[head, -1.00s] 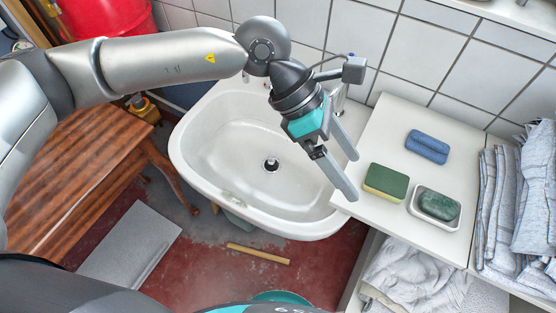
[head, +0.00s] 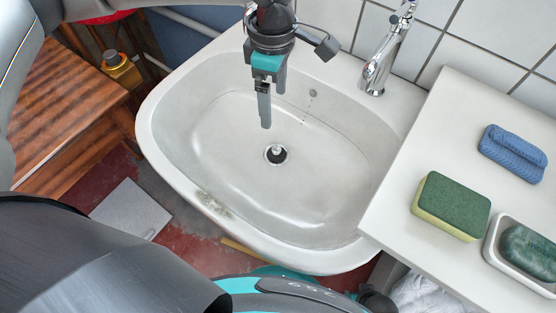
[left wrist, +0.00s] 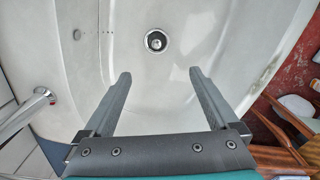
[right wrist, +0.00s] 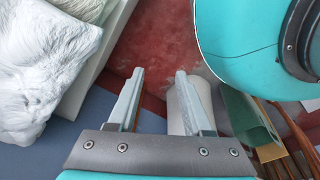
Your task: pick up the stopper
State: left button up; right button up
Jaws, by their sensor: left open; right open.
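The stopper (head: 276,152) is a small metal knob in the drain at the bottom of the white washbasin (head: 160,125). In the left wrist view the stopper (left wrist: 155,41) lies beyond my fingertips, near the middle line between them. My left gripper (head: 272,108) is open and empty over the basin, pointing down, apart from the stopper. It also shows open in the left wrist view (left wrist: 160,73). My right gripper (right wrist: 160,72) is open and empty above the red floor, away from the basin; I cannot pick it out in the head view.
A chrome tap (head: 378,70) stands at the basin's back right. The white counter (head: 400,215) at the right holds a green and yellow sponge (head: 451,205), a blue cloth (head: 513,152) and a soap dish (head: 492,250) with green soap. A wooden bench (head: 55,110) stands at the left.

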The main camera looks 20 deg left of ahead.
pick_arm(q)
notch_tip(320, 180, down, 4)
jog(key=r+b, duration=0.1)
jog(key=b, duration=0.4)
send_over(276, 148)
jog(key=f, duration=0.9)
jog(key=shift+s+f, duration=0.2)
jog(key=shift+s, duration=0.1)
jog(key=shift+w+f+b, duration=0.1)
jog(key=shift+f+b, duration=0.25)
jog(key=shift+f, duration=0.65)
jog(key=shift+w+f+b, duration=0.2)
jog(key=shift+f+b, duration=0.75)
jog(key=shift+f, duration=1.2)
pick_arm(e)
jog(key=w+a+r+t, duration=0.1)
jog(key=w+a+r, duration=0.2)
jog(key=w+r, duration=0.4)
jog(key=shift+w+a+r, duration=0.25)
jog(key=shift+w, duration=0.2)
pick_arm(q)
jog(key=c, duration=1.4)
jog(key=shift+c, duration=0.2)
pick_arm(e)
jog(key=shift+y, duration=0.3)
